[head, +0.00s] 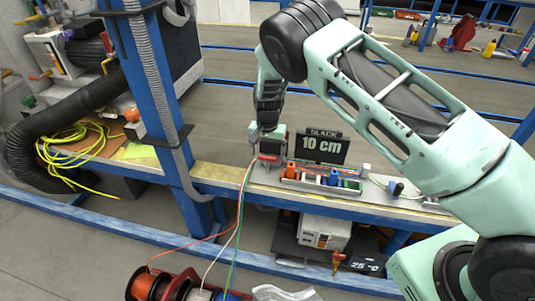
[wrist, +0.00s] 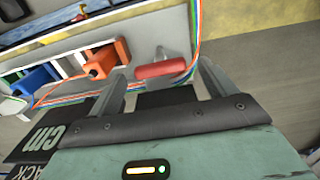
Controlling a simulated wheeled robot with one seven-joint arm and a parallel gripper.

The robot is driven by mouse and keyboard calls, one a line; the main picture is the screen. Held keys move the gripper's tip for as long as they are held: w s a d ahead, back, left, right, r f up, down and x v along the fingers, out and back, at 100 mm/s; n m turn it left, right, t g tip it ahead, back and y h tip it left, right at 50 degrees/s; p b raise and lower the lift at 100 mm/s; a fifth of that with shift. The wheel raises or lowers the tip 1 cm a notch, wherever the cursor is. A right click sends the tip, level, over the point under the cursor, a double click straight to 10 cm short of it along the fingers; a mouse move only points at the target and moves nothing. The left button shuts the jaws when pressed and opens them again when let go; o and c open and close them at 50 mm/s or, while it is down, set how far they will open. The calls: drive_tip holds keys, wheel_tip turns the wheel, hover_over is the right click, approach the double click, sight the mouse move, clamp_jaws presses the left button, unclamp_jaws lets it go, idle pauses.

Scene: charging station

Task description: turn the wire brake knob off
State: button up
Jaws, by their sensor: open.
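A red handle, apparently the wire brake knob (wrist: 160,70), lies crosswise between the fingertips of my gripper (wrist: 163,78) in the wrist view. A grey metal piece stands behind it. My gripper is open, with one finger near each end of the handle; I cannot tell whether they touch it. In the head view my gripper (head: 268,143) points down at the bench edge, just above the red knob (head: 269,159). Coloured wires (head: 239,195) run beside the knob and hang down to the spools. The knob's on or off position is unclear.
A rack with orange and blue connectors (head: 320,179) sits to the right. A blue post (head: 158,100) rises to the left. Wire spools (head: 165,285) stand below the bench (head: 230,178).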

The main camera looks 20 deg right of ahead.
drive_tip(key=shift+f, duration=0.55)
drive_tip(key=c, duration=1)
